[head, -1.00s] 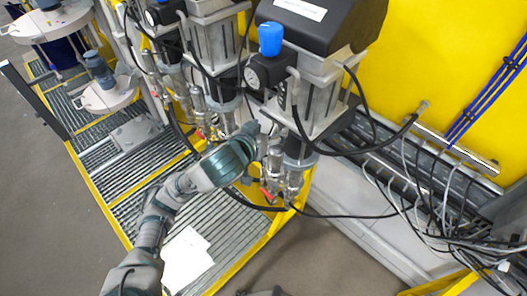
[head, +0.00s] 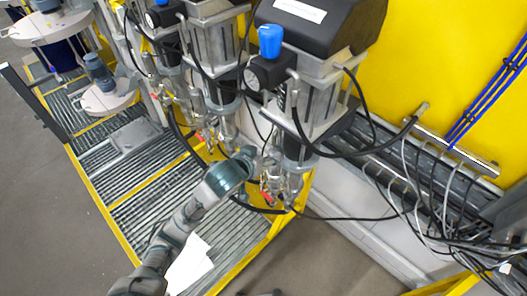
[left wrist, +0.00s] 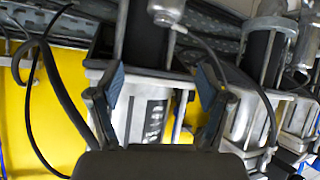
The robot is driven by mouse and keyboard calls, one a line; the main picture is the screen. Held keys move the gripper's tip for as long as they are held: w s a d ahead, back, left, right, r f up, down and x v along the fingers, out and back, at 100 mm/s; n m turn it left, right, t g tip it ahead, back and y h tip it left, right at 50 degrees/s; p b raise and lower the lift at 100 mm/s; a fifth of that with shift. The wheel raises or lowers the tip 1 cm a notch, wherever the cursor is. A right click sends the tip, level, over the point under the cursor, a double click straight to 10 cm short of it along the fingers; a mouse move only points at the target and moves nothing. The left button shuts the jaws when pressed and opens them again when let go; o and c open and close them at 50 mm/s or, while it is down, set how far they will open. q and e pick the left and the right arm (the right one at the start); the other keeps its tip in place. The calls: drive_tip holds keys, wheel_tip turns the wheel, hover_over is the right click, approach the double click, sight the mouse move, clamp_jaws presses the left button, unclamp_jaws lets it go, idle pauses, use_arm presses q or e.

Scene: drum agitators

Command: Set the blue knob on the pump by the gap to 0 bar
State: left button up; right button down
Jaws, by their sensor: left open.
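The blue knob (head: 270,40) stands upright on the pressure regulator of the nearest pump (head: 318,95), at the top centre of the head view. A round gauge (head: 252,79) sits just below and left of the knob. My left gripper (head: 250,155) is well below the knob, in front of the pump's lower fittings, and is small and partly lost among them. The left wrist view shows its two fingers (left wrist: 163,90) apart with nothing between them and pump metalwork behind. The knob cannot be made out there. My right gripper is in neither view.
More pumps with gauges (head: 160,15) stand to the left. Black hoses (head: 325,150) loop around the nearest pump. A grated yellow-edged platform (head: 150,180) lies below, with a white sheet (head: 188,265) on it. Cables (head: 440,200) crowd the right, before a yellow wall.

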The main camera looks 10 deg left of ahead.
use_arm(q)
drive_tip(key=shift+f, duration=0.1)
drive_tip(key=s+a+f+g, duration=0.1)
drive_tip(key=s+a+f, duration=0.15)
drive_tip(key=f, duration=0.35)
drive_tip(key=s+a+f+g+y, duration=0.1)
drive_tip(key=s+f, duration=0.2)
drive_tip(key=f, duration=0.3)
drive_tip(key=s+a+f+g, duration=0.1)
drive_tip(key=s+f, duration=0.2)
drive_tip(key=f, duration=0.3)
drive_tip(key=s+a+f+g+y, duration=0.15)
drive_tip(key=s+a+f, duration=0.25)
drive_tip(key=s+f, duration=0.45)
drive_tip(key=s+a+f+g+y, duration=0.1)
drive_tip(key=s+a+f+g, duration=0.35)
drive_tip(key=s, duration=0.65)
wheel_tip(320, 180, down, 29)
drive_tip(key=b, duration=0.4)
drive_tip(key=s+a+f+g+b, duration=0.1)
drive_tip(key=s+a+f+b, duration=0.1)
drive_tip(key=s+f, duration=1.6)
wheel_tip(320, 180, down, 3)
drive_tip(key=shift+s+a+r+b, duration=0.15)
drive_tip(key=shift+s+a+b, duration=0.2)
drive_tip(key=shift+a, duration=0.15)
drive_tip(key=shift+y, duration=0.25)
